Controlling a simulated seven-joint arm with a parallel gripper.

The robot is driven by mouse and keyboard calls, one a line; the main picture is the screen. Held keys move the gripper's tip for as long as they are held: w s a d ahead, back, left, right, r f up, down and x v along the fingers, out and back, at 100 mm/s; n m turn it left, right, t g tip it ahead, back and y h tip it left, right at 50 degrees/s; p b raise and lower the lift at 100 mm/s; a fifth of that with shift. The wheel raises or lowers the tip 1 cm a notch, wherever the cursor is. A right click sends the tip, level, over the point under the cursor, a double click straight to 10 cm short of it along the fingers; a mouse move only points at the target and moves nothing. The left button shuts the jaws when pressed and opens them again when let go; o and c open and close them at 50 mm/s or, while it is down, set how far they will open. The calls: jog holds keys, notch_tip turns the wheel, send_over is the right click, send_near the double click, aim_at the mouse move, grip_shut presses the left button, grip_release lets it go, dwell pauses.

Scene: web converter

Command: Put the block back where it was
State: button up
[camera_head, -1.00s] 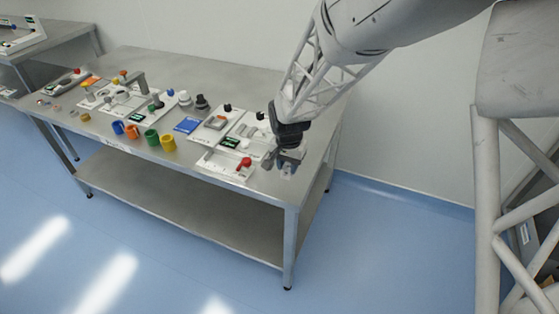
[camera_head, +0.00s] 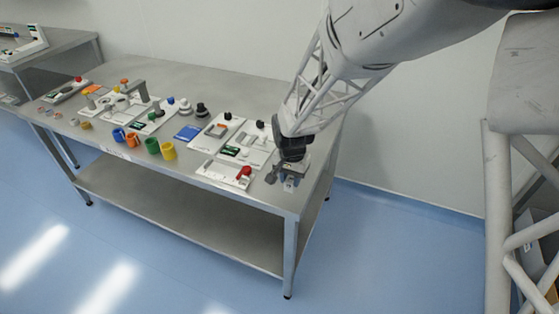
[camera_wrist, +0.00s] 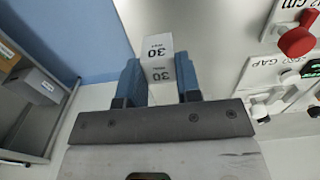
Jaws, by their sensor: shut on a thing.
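The block (camera_wrist: 158,52) is a small pale grey-white block with "30" printed on its faces. In the wrist view it sits between the two blue fingers of my gripper (camera_wrist: 160,82), which is shut on it. In the head view my gripper (camera_head: 285,178) points down at the right end of the steel table (camera_head: 230,236), with the pale block (camera_head: 290,185) at its tips. I cannot tell whether the block touches the tabletop.
White panels stand left of my gripper, the nearest with a red knob (camera_head: 244,172); this red knob (camera_wrist: 297,41) also shows in the wrist view. Boxes (camera_wrist: 36,84) sit on a shelf off the table.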

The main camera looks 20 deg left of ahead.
jog(key=w+a, duration=0.3)
jog(key=w, duration=0.1)
jog(key=w+a+f, duration=0.1)
jog(key=w+a, duration=0.1)
jog(key=w, duration=0.1)
jog(key=w+a, duration=0.3)
jog(key=w, duration=0.1)
jog(key=shift+w+a+f, duration=0.15)
jog(key=shift+w+a, duration=0.15)
jog(key=shift+w, duration=0.05)
jog(key=shift+f, duration=1.75)
jog(key=shift+f, duration=0.1)
jog(key=o, duration=1)
notch_tip(320, 180, up, 12)
jog(key=shift+d, duration=0.1)
